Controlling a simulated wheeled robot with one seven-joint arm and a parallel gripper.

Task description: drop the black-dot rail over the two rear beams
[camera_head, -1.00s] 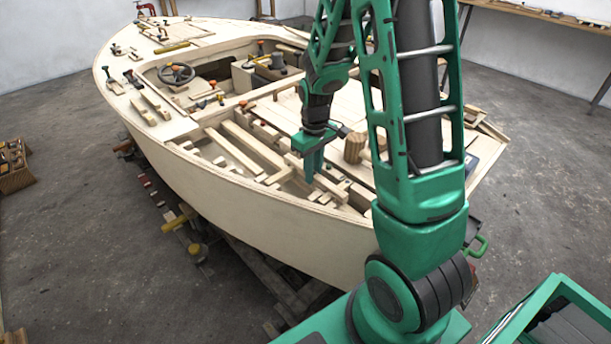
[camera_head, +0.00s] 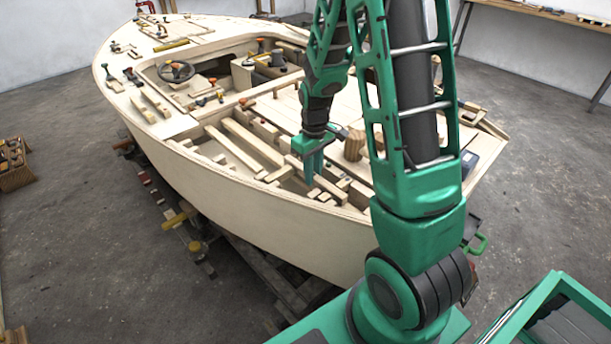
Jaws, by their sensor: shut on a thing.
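My gripper (camera_head: 311,174) points down over the open bay on the near side of the plywood hull. It is shut on a pale wooden rail (camera_head: 331,187), which runs slantwise from upper left to lower right. The rail's black dot is too small to make out, and the fingers hide part of the rail. Long pale beams (camera_head: 232,148) lie in the bay to the left of my gripper, with shorter blocks near the hull's edge. I cannot tell which beams are the two rear ones, nor whether the rail touches anything beneath it.
The hull's near rim (camera_head: 262,197) runs just in front of the bay. A round wooden post (camera_head: 353,146) stands right of my gripper. A steering wheel (camera_head: 176,71), clamps and loose tools lie farther forward. My own arm hides the hull's right part.

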